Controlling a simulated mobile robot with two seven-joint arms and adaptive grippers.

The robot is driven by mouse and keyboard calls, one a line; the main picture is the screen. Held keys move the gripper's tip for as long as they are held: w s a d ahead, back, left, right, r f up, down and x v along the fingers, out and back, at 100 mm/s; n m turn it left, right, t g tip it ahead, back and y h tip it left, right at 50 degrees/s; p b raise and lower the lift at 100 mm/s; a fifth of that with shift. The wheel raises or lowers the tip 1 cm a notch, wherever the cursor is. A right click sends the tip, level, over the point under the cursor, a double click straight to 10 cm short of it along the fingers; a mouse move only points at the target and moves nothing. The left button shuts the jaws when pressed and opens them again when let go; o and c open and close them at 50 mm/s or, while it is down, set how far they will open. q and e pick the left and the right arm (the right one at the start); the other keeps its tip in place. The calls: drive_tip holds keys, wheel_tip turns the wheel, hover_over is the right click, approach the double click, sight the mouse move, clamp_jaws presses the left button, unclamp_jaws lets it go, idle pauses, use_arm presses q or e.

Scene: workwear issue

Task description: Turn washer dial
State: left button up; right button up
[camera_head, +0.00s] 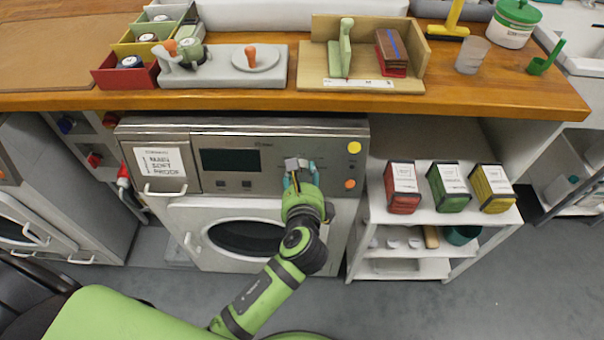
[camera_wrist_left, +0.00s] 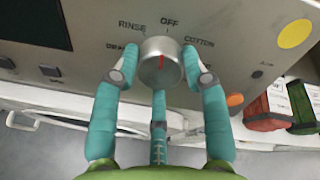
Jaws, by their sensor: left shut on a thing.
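The washer (camera_head: 240,235) stands under the wooden counter, its grey control panel facing me. The round metal dial (camera_wrist_left: 160,62) shows in the left wrist view, with a red pointer line on it. Labels RINSE, OFF and COTTON are around its top; another label at the left is partly hidden. My left gripper (camera_wrist_left: 160,78) has its teal fingers around the dial, one on each side and one below, shut on it. In the head view the left gripper (camera_head: 297,180) is at the panel's right part and mostly covers the dial. My right gripper is not in view.
A yellow disc (camera_head: 354,147) and an orange button (camera_head: 350,184) are right of the dial. A white shelf (camera_head: 440,211) with red, green and yellow boxes stands to the right. The counter edge (camera_head: 300,100) overhangs the panel.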

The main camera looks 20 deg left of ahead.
use_arm(q)
drive_tip(key=n, duration=0.1)
drive_tip(key=n+p, duration=0.1)
drive_tip(key=n, duration=0.1)
drive_tip(key=shift+a+r, duration=0.15)
drive_tip(key=shift+r, duration=0.05)
drive_tip(key=shift+n+p, duration=0.65)
drive_tip(key=shift+n, duration=1.45)
drive_tip(key=shift+w+h, duration=0.1)
drive_tip(key=shift+h, duration=0.2)
drive_tip(key=o, duration=1.2)
drive_tip(key=shift+a+f, duration=0.1)
drive_tip(key=shift+c, duration=0.2)
drive_tip(key=shift+s, duration=0.2)
drive_tip(key=v, duration=1.1)
drive_tip(key=shift+s+d, duration=0.2)
drive_tip(key=shift+s, duration=0.15)
